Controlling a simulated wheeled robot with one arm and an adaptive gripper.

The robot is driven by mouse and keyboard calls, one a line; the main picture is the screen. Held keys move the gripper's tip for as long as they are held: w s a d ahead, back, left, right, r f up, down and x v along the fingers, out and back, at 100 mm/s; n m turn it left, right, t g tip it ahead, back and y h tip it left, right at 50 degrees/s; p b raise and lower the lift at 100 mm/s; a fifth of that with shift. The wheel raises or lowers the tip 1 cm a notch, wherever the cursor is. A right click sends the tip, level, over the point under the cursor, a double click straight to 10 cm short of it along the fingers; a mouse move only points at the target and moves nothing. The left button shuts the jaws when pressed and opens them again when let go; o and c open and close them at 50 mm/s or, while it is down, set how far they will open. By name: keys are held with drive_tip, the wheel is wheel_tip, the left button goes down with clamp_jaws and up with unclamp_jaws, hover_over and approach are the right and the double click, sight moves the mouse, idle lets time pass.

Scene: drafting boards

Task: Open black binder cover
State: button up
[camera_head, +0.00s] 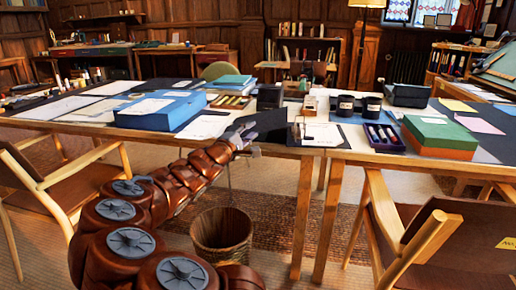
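A black binder-like item (268,122) lies near the front edge of the long table, just right of my gripper. Its outline is small and dark, and I cannot tell how far its cover is raised. My gripper (245,138) is at the table's front edge, at the left side of this dark item. Its grey fingers are small and partly merge with the dark item, so I cannot tell whether they touch it or are open or shut.
A blue box (161,109) stands left of my gripper. Dark cups (371,106), a pen tray (383,137) and a green-and-orange box (440,137) stand to the right. A waste bin (221,234) is below. Wooden chairs (70,185) (440,240) flank the front.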

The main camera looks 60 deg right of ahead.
drive_tip(key=n+t, duration=0.1)
approach(258, 130)
drive_tip(key=d, duration=0.2)
drive_tip(key=shift+w+d+r+b, duration=0.15)
drive_tip(key=shift+d+b, duration=0.15)
drive_tip(key=shift+d, duration=1)
drive_tip(key=shift+w+d+r+b, duration=0.1)
drive_tip(key=shift+d+r+b, duration=0.2)
drive_tip(key=shift+d, duration=1)
drive_tip(key=shift+d+r+b, duration=0.1)
drive_tip(key=shift+d+b, duration=0.25)
drive_tip(key=shift+d, duration=0.95)
drive_tip(key=shift+c, duration=0.3)
clamp_jaws()
